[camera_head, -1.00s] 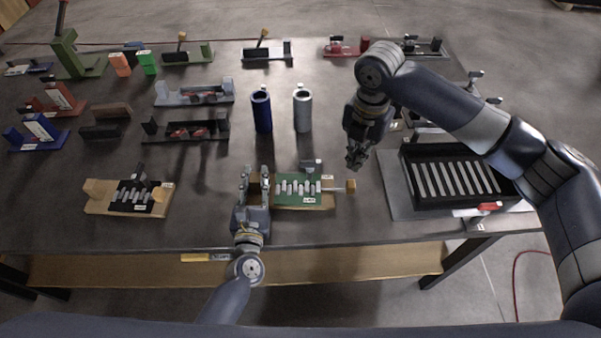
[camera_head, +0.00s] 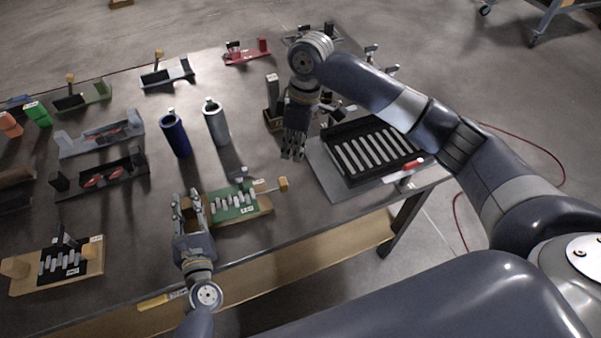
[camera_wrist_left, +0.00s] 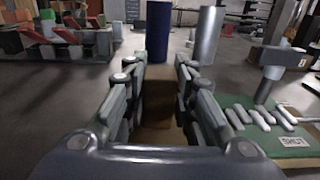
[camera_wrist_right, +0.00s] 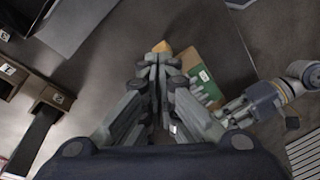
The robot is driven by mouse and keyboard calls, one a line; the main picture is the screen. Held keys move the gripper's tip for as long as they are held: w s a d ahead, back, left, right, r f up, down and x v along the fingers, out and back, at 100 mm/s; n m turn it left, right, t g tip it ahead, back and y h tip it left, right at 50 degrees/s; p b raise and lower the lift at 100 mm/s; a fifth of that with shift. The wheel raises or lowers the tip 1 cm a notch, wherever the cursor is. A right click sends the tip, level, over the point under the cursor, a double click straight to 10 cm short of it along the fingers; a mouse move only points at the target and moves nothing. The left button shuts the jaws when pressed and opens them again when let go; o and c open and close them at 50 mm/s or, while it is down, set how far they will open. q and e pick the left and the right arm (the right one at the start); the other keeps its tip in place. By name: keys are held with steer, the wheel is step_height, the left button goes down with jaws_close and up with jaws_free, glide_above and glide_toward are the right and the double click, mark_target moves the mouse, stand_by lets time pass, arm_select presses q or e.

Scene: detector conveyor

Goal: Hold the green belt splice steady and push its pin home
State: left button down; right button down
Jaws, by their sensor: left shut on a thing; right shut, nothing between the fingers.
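The green belt splice (camera_head: 240,211) lies on a wooden base near the table's front edge, with a row of pale fingers on its green plate. Its pin, a thin rod with a wooden knob (camera_head: 283,184), sticks out at the right end. My left gripper (camera_head: 187,205) is shut on the wooden block at the splice's left end; the block (camera_wrist_left: 158,98) shows between the fingers in the left wrist view. My right gripper (camera_head: 292,157) is shut and empty above and behind the knob; in the right wrist view its fingertips (camera_wrist_right: 160,62) partly overlap the knob (camera_wrist_right: 162,47).
A black splice on a wooden base (camera_head: 60,265) lies at the left. A blue cylinder (camera_head: 175,135) and a grey cylinder (camera_head: 216,122) stand behind the green splice. A black tray with pale bars (camera_head: 337,182) lies to the right. Bare table lies between.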

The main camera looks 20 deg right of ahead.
steer(key=d+m+y, duration=0.1)
steer(key=d+m, duration=0.3)
steer(key=m, duration=1)
steer(key=d+m+y, duration=0.1)
steer(key=d+m, duration=0.4)
steer(key=m, duration=1)
steer(key=shift+s+d+f, duration=0.15)
steer(key=shift+d+f, duration=0.1)
steer(key=shift+f, duration=0.15)
